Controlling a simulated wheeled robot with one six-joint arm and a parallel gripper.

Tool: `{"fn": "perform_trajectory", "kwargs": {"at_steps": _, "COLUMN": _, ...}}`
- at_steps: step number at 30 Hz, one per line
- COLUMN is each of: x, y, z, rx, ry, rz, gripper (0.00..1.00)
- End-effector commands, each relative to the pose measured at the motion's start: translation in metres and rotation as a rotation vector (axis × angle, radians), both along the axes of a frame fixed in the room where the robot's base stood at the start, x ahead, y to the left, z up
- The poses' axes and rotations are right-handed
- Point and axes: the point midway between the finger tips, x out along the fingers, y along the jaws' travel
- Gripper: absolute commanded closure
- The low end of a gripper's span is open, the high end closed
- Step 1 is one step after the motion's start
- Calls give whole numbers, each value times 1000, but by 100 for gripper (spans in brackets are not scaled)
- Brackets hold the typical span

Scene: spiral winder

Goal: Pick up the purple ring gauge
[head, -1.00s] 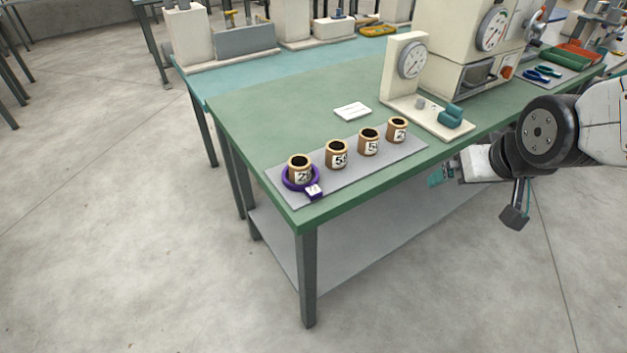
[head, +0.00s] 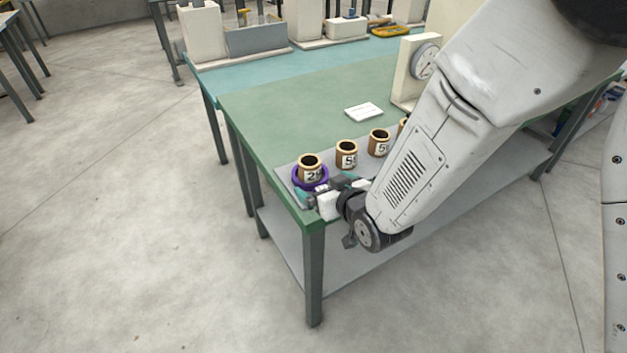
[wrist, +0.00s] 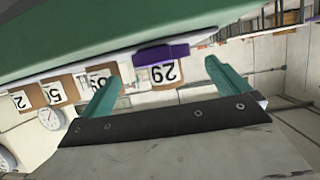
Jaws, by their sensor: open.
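The purple ring gauge (head: 300,185) lies around the foot of the brown spool marked 29 (head: 309,168), at the near left end of the grey mat. In the wrist view, which is upside down, the purple ring (wrist: 160,54) shows as a flat band at the spool's foot. My gripper (head: 329,189) is at the table's near edge, just right of the ring, and partly hides it. In the wrist view its teal fingers (wrist: 164,76) are open and empty, with the ring and the 29 label beyond and between them. The ring's tag is hard to make out.
More numbered spools (head: 346,154) stand in a row to the right on the grey mat (head: 287,172), partly behind my arm. A white card (head: 364,111) and a dial gauge stand (head: 403,75) are farther back.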

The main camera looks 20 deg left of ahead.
Motion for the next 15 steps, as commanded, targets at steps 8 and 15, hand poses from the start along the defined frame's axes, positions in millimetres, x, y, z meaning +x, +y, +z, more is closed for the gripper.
{"fn": "perform_trajectory", "kwargs": {"at_steps": 8, "x": 25, "y": 28, "z": -14, "rx": -1, "ry": 0, "rz": -1, "gripper": 0}}
{"fn": "perform_trajectory", "kwargs": {"at_steps": 15, "x": 30, "y": 32, "z": -16, "rx": -1, "ry": 0, "rz": -2, "gripper": 0}}
